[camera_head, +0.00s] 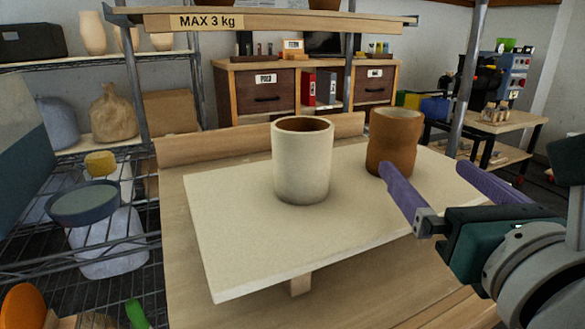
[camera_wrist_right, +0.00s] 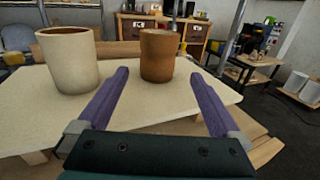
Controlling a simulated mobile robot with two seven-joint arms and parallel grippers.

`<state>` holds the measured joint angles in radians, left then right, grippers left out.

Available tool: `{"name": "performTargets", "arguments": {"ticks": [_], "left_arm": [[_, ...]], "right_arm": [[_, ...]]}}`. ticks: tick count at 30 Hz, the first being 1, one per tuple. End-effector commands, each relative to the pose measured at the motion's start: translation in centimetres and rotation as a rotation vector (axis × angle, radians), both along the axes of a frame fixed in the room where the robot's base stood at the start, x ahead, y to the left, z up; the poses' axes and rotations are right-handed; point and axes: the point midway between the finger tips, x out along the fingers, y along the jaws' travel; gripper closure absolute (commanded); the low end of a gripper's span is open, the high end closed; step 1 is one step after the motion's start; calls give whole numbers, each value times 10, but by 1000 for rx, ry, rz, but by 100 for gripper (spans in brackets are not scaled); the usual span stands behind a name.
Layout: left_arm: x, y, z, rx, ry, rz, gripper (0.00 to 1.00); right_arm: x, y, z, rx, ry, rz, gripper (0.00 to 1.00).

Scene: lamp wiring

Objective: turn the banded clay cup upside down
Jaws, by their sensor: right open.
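Two cups stand upright, mouths up, on a pale board (camera_head: 240,240). The brown clay cup (camera_head: 393,142) is at the right; it also shows in the right wrist view (camera_wrist_right: 158,58). The cream cup (camera_head: 302,165), with a brown inside, is to its left and nearer; the wrist view shows it at the left (camera_wrist_right: 70,65). I cannot make out clear bands on either cup. My right gripper (camera_head: 424,170) is open and empty, with its purple fingers pointing toward the brown cup. In the wrist view the brown cup appears beyond and between the fingertips. My left gripper is not in view.
A shelf board marked MAX 3 kg (camera_head: 290,21) hangs above the back of the worktable on metal posts. A wire rack (camera_head: 110,230) with a bowl and bags stands at the left. The front of the pale board is clear.

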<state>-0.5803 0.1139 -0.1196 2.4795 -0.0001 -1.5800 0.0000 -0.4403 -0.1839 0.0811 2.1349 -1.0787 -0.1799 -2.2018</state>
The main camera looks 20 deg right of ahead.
Motion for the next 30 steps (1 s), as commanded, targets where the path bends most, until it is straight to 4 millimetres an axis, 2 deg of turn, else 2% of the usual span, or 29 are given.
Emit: {"name": "performTargets", "arguments": {"ticks": [6, 14, 21, 24, 30], "left_arm": [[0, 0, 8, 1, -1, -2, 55], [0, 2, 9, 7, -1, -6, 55], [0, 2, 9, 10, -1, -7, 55], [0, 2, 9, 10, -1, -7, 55], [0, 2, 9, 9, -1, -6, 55]], "right_arm": [[30, -9, 4, -5, -3, 1, 0], [50, -15, 4, -3, -1, -1, 0], [84, -23, 6, -2, -2, -1, 0], [91, -25, 5, -1, -1, -1, 0], [93, -26, 5, 0, 0, -1, 0]]}}
